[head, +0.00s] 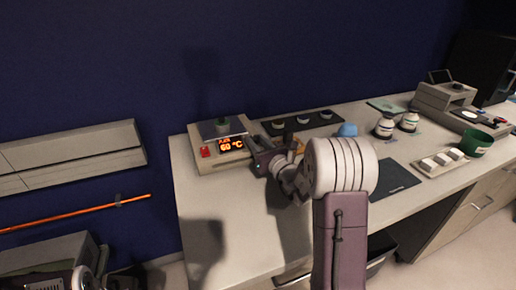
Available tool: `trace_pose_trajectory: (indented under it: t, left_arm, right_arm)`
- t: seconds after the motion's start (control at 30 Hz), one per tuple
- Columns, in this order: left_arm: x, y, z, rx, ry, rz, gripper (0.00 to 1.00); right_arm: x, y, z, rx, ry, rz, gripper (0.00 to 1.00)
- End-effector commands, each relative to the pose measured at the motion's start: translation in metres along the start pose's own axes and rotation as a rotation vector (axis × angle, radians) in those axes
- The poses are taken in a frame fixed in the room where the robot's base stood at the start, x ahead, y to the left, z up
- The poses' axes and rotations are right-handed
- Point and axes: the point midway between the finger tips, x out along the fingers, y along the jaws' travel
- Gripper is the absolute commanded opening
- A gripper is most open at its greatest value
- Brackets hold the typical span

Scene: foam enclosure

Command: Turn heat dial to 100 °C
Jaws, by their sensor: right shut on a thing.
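The hot plate (212,158) stands at the left end of the bench. Its front has a red switch (205,151) and a lit orange display (231,145) that reads 60 °C, with a smaller line above it that I cannot read. A small dark green thing sits on its top plate (220,129). My right gripper (263,160) is at the right end of the hot plate's front, just right of the display, shut on the heat dial. The gripper hides the dial, so its angle cannot be seen. My left gripper is not in view.
Behind my right arm lies a dark tray (318,118) with several small dishes. A blue object (347,130), two jars, a dark mat (388,178), a white block tray (440,163) and a green cup (476,144) stand to the right. The bench's front left is clear.

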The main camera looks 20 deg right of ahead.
Motion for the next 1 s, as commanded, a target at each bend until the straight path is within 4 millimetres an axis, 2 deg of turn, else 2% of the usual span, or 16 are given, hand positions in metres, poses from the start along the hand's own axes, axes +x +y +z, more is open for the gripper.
trace_pose_trajectory:
  t: [0.03,0.2,0.67,0.7,0.73,0.77,1.0]
  left_arm:
    - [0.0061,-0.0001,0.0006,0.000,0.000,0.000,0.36]
    - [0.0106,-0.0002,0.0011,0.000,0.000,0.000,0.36]
    - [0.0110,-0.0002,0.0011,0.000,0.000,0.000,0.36]
    - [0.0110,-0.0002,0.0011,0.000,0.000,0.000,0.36]
    - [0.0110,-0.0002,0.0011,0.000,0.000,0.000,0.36]
    - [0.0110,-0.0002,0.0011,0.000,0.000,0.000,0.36]
    - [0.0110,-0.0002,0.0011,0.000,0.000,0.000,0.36]
  right_arm:
    - [0.0003,0.0022,-0.0029,0.000,-0.001,-0.011,0.00]
    - [0.0002,0.0025,-0.0014,0.000,-0.002,-0.050,0.00]
    - [0.0005,0.0019,0.0007,0.000,-0.004,-0.064,0.00]
    - [0.0005,0.0019,0.0007,0.000,-0.004,-0.064,0.38]
    - [0.0005,0.0018,0.0008,0.000,-0.004,-0.064,0.46]
    - [0.0005,0.0018,0.0008,0.000,-0.004,-0.064,0.51]
    - [0.0006,0.0027,0.0004,-0.001,-0.004,-0.061,0.51]
